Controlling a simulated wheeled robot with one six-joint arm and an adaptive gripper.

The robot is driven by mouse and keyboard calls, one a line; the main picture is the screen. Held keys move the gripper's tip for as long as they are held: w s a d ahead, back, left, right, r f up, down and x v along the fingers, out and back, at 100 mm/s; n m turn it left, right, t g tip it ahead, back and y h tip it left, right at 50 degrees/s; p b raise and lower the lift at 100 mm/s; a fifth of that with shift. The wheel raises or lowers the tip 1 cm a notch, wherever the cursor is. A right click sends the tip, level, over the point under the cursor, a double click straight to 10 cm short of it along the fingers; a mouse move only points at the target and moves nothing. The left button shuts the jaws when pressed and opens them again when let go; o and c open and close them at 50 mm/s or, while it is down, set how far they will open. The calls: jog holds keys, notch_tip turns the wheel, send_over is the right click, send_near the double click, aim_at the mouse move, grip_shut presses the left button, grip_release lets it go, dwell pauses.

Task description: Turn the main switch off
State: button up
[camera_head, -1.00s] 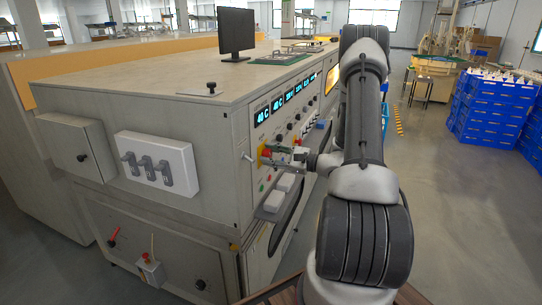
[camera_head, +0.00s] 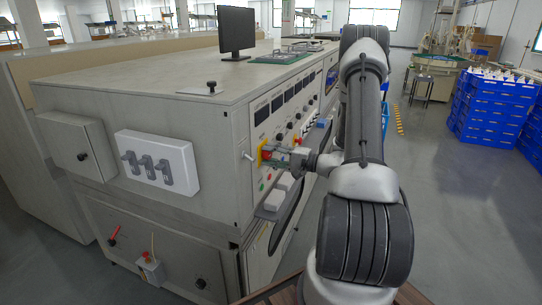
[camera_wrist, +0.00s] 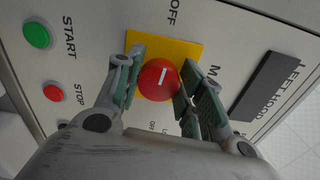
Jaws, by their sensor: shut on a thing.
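The main switch is a round red knob (camera_wrist: 158,80) with a white line mark, set on a yellow plate (camera_wrist: 190,45). In the wrist view the mark runs nearly upright, and an OFF label (camera_wrist: 173,12) stands above the plate. My gripper (camera_wrist: 160,86) is shut on the knob, with one finger on each side of it. In the head view my gripper (camera_head: 284,156) is at the yellow plate on the machine's front panel. The fingers hide part of the plate and the lettering beside it.
A green START button (camera_wrist: 37,35) and a red STOP button (camera_wrist: 54,93) lie left of the switch. A dark LEFT HOOD window (camera_wrist: 265,86) lies right. The panel displays (camera_head: 277,103) are dark.

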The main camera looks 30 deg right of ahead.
jog(key=shift+f+n, duration=0.1)
jog(key=shift+n, duration=0.5)
jog(key=o, duration=1)
jog(key=shift+s+d, duration=0.1)
jog(key=v, duration=1.1)
jog(key=shift+s+d, duration=0.25)
jog(key=shift+s, duration=0.05)
